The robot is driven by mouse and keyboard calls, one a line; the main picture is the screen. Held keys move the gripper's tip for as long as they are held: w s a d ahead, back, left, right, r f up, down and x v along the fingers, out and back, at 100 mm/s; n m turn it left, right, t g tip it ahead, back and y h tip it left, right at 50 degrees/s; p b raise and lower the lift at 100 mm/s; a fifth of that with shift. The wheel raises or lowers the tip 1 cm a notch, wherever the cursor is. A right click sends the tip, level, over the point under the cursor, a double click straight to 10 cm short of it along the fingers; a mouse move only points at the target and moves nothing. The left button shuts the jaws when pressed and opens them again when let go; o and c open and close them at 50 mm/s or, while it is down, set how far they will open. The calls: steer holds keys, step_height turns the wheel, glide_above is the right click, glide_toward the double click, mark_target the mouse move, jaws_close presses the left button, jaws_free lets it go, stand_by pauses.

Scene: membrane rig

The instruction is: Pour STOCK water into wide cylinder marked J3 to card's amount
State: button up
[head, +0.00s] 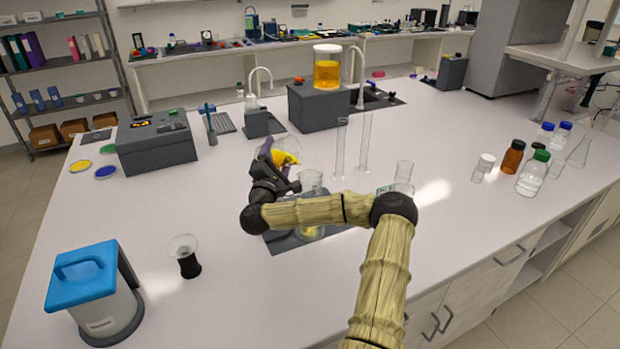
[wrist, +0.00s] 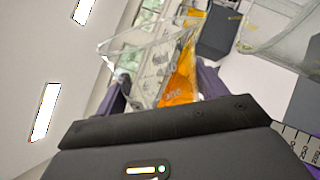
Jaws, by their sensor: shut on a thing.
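My gripper (head: 272,158) is shut on a clear vessel (head: 287,150) holding amber liquid, tilted in the air. In the wrist view the clear vessel (wrist: 150,60) sits between the purple fingers, with the amber liquid (wrist: 180,80) gathered along its right side. Just below and right of it, a wide clear cylinder (head: 311,182) stands on a dark mat (head: 278,243), partly hidden by my arm. Some yellow shows near its base. A clear glass rim (wrist: 280,30) and a dark graduated scale (wrist: 290,135) show at right in the wrist view. I cannot read J3, STOCK or the card's amount.
Two tall narrow cylinders (head: 341,148) stand behind the mat, and a clear beaker (head: 404,172) at its right. A grey block (head: 320,108) carries an amber-filled jar (head: 327,68). Bottles (head: 533,173) stand far right. The front-left bench has a blue-topped device (head: 88,285).

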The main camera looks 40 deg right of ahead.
steer(key=shift+s+d+f+m+g+h+b, duration=0.1)
steer(key=shift+f+m+g+h+b, duration=0.1)
steer(key=shift+m+b, duration=0.65)
steer(key=shift+s+f+m+g+h+b, duration=0.1)
steer(key=shift+m+g+h+b, duration=0.2)
steer(key=shift+b, duration=0.9)
steer(key=shift+s+d+r+m+b, duration=0.15)
steer(key=shift+m+b, duration=0.3)
steer(key=shift+r, duration=0.1)
steer(key=shift+w+r+n+p, duration=0.2)
steer(key=shift+n+p, duration=0.2)
steer(key=shift+p, duration=0.45)
steer(key=p, duration=0.1)
steer(key=n+p, duration=0.1)
steer(key=shift+w+a+r+t+y+p, duration=0.1)
steer(key=shift+a+r+t+y+p, duration=0.1)
steer(key=shift+t+y+p, duration=0.15)
steer(key=shift+n+p, duration=0.4)
steer(key=shift+n, duration=0.1)
steer(key=shift+f, duration=0.4)
steer(key=shift+r, duration=0.15)
